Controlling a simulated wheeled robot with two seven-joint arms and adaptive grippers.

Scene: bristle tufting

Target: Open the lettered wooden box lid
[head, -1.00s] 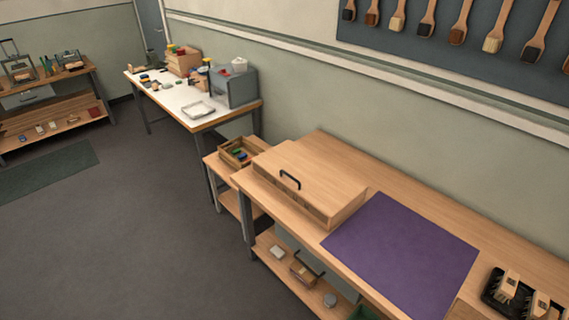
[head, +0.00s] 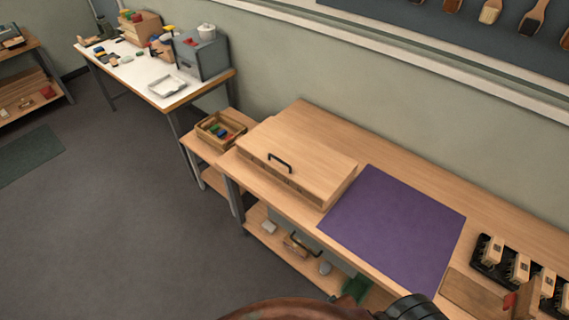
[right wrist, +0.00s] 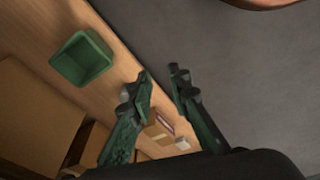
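The wooden box (head: 322,190) sits on the workbench, left of a purple mat. Its flat wooden lid (head: 305,150) looks shut, with a black handle (head: 280,162) near the front edge. No lettering is readable on it. My right gripper (right wrist: 161,74) shows in the right wrist view with its two green fingers apart and nothing between them. It is over the lower shelf area, away from the lid. Part of my own arm shows at the bottom of the head view. My left gripper is in neither view.
The purple mat (head: 395,222) lies flat and bare. Brush blocks stand in a black tray (head: 484,262) at right. A small wooden crate (head: 207,134) stands left of the box. A green bin (right wrist: 82,58) is on the lower shelf. The floor in front is clear.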

